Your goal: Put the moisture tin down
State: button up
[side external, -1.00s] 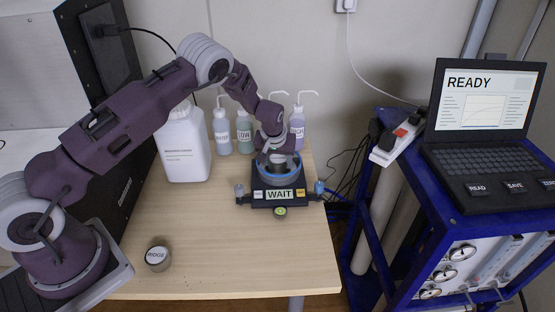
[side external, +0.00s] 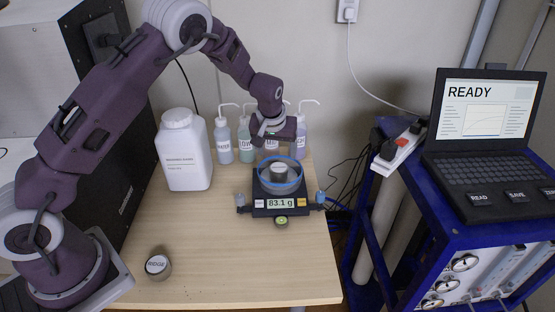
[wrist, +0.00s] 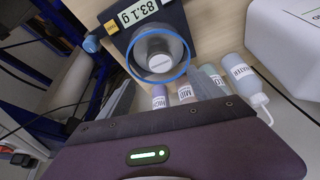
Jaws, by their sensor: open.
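A small grey moisture tin with a pale lid (side external: 279,171) stands upright inside the blue ring on the balance (side external: 282,206). The balance display reads 83.1 g. In the wrist view the tin (wrist: 158,58) sits within the blue ring, and the balance (wrist: 172,18) shows the same reading. My gripper (side external: 272,142) is open and empty, above and slightly behind the tin, apart from it. A second tin labelled RIDGE (side external: 158,266) sits on the table at the front left.
Several wash bottles (side external: 223,140) stand behind the balance, close to my gripper. A large white jug (side external: 184,152) is to their left. A blue cart (side external: 375,240) with a laptop (side external: 487,130) reading READY is at the right. The table's front middle is clear.

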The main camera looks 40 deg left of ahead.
jog(key=s+d+r+m+h, duration=0.1)
jog(key=s+d+r, duration=0.2)
jog(key=s+r, duration=0.7)
jog(key=s+d+r+m+h, duration=0.2)
jog(key=s+r, duration=0.7)
jog(key=r, duration=0.3)
jog(key=s+d+m+t, duration=0.1)
jog(key=s+d+m, duration=0.1)
jog(key=s, duration=1.7)
jog(key=shift+s+r+m+t+y, duration=0.15)
jog(key=shift+s+m+t+y, duration=0.15)
jog(key=shift+m, duration=0.4)
